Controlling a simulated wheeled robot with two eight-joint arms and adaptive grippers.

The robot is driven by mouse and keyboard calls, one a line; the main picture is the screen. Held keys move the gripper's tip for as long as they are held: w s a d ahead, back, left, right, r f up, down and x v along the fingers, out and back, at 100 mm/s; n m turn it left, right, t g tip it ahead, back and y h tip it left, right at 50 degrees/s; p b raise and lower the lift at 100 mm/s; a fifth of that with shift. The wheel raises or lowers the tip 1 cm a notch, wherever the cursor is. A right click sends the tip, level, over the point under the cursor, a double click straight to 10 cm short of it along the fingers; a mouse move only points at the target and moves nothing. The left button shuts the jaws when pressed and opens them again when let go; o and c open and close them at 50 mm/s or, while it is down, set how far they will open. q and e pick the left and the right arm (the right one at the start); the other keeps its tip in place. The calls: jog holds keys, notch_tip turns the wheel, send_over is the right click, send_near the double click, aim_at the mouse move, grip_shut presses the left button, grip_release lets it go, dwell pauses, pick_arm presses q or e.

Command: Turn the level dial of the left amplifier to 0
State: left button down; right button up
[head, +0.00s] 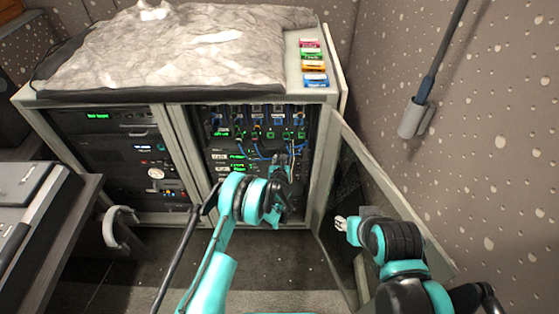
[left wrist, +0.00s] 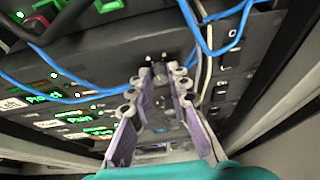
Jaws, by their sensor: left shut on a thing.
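The rack's right bay holds black units with green lit labels, and the amplifier panel (head: 222,158) is among them. My left gripper (head: 284,160) reaches into this bay, and its arm hides part of the panel. In the left wrist view the two fingers (left wrist: 160,78) are closed around a small dark knob (left wrist: 159,69) on the black panel face (left wrist: 115,55). The knob's pointer and scale cannot be read. My right gripper (head: 341,224) is near the open door, away from the panel; its finger gap is too small to judge.
Blue cables (left wrist: 85,97) cross the panel near my left fingers. The glass rack door (head: 375,190) stands open at right. A grey cloth (head: 180,50) and coloured labelled blocks (head: 313,62) lie on the rack top. A desk with a console (head: 35,200) is at left.

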pick_arm(q)
jog(key=shift+a+f+n+h, duration=0.1)
jog(key=shift+a+n+h, duration=0.1)
jog(key=shift+n+h, duration=0.8)
jog(key=shift+a+n+h, duration=0.15)
jog(key=shift+n+h, duration=0.45)
jog(key=shift+n, duration=0.8)
jog(key=c, duration=1.4)
grip_release()
jog(key=shift+c, duration=0.2)
notch_tip(320, 180, up, 10)
